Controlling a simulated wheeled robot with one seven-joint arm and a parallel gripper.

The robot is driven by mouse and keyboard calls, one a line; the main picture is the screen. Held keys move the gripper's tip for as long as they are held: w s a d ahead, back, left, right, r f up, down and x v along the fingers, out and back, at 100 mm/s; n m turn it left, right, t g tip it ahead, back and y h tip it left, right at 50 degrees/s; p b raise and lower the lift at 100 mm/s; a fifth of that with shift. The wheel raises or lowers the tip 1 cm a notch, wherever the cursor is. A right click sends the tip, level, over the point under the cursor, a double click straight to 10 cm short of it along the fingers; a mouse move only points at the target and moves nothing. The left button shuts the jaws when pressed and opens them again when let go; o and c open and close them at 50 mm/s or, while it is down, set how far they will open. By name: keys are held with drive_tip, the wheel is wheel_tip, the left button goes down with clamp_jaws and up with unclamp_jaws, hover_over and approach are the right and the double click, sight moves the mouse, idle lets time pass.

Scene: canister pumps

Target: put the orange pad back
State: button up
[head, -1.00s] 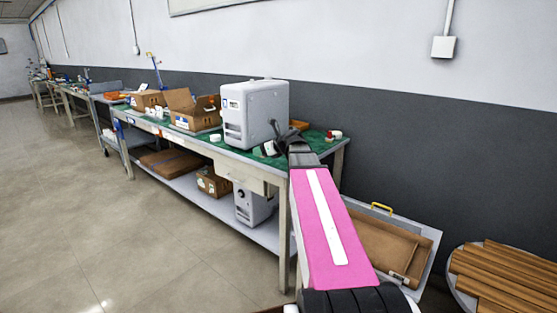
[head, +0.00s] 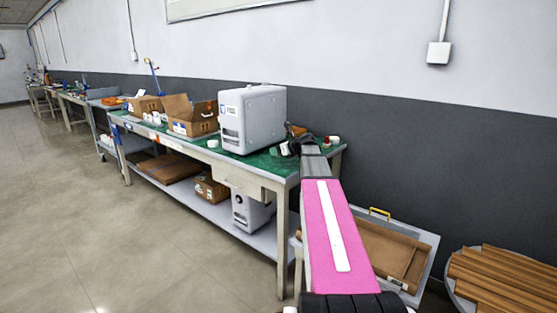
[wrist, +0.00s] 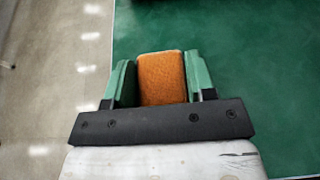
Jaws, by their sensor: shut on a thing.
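The orange pad (wrist: 162,78) shows in the wrist view as a small rounded block between two green fingers. My gripper (wrist: 161,72) is shut on it, one finger on each side. Behind the pad is the green top of the workbench (wrist: 255,90), with its edge and the floor to the left. In the head view my gripper (head: 294,140) is small and dark over the right end of the bench (head: 262,163), beside a grey-white machine (head: 253,118). Whether the pad touches the bench top cannot be told.
Open cardboard boxes (head: 193,118) and small white items stand left of the machine on the bench. A white cup-like item (head: 334,140) lies near its right end. A tray with a yellow handle (head: 379,213) and a stack of brown slats (head: 510,283) are at right. The floor at left is clear.

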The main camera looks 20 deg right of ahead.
sight(278, 164)
drive_tip(key=shift+w+d+f, duration=0.1)
drive_tip(key=shift+d+f, duration=0.05)
drive_tip(key=shift+f, duration=2)
drive_tip(key=shift+f, duration=0.1)
drive_tip(key=o, duration=0.9)
drive_tip(key=shift+d+r, duration=0.1)
drive_tip(key=shift+r, duration=0.1)
drive_tip(key=v, duration=1.2)
drive_tip(key=shift+f, duration=0.15)
